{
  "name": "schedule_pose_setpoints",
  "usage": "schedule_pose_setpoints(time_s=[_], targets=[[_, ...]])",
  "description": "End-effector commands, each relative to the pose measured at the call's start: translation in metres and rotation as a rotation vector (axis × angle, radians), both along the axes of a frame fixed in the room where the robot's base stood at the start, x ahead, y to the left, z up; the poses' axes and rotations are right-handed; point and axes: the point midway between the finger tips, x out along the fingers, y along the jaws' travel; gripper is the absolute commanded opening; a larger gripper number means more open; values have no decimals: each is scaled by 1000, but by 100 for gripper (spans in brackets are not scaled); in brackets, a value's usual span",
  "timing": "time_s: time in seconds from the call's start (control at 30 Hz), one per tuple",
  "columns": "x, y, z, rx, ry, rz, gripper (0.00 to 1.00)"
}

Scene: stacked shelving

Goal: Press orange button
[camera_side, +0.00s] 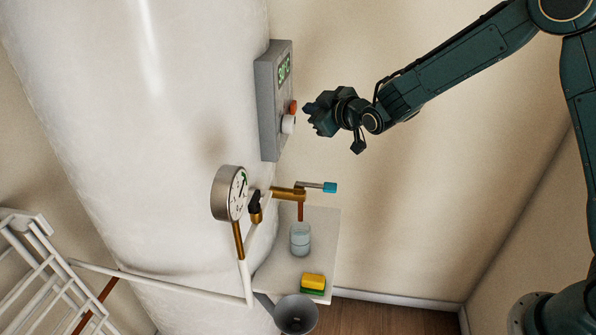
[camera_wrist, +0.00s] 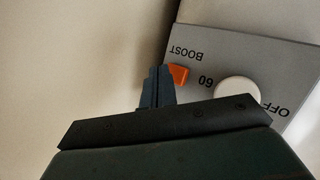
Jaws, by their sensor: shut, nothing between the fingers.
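The orange button (camera_side: 294,107) sits on the front of a grey control box (camera_side: 268,105) fixed to the large white tank. In the wrist view the orange button (camera_wrist: 178,76) lies below the word BOOST, beside a round white knob (camera_wrist: 238,93). My gripper (camera_side: 308,112) is shut and empty, with its tips pointing at the box a short way in front of the button and knob. In the wrist view the shut fingers (camera_wrist: 157,74) appear just left of the button. I cannot tell for certain whether they touch it, but the side view shows a small gap.
Below the box are a pressure gauge (camera_side: 231,193), a brass tap with a blue handle (camera_side: 330,187), and a shelf (camera_side: 322,225) holding a glass (camera_side: 300,239) and a yellow-green sponge (camera_side: 313,283). A white rack (camera_side: 40,270) stands at lower left.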

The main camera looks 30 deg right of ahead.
Motion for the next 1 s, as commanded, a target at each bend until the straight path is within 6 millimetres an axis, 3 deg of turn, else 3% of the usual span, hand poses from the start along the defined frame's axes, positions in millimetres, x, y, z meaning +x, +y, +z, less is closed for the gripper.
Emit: schedule_pose_setpoints(time_s=[1.0], targets=[[6, 7, 0, 0, 0, 0, 0]])
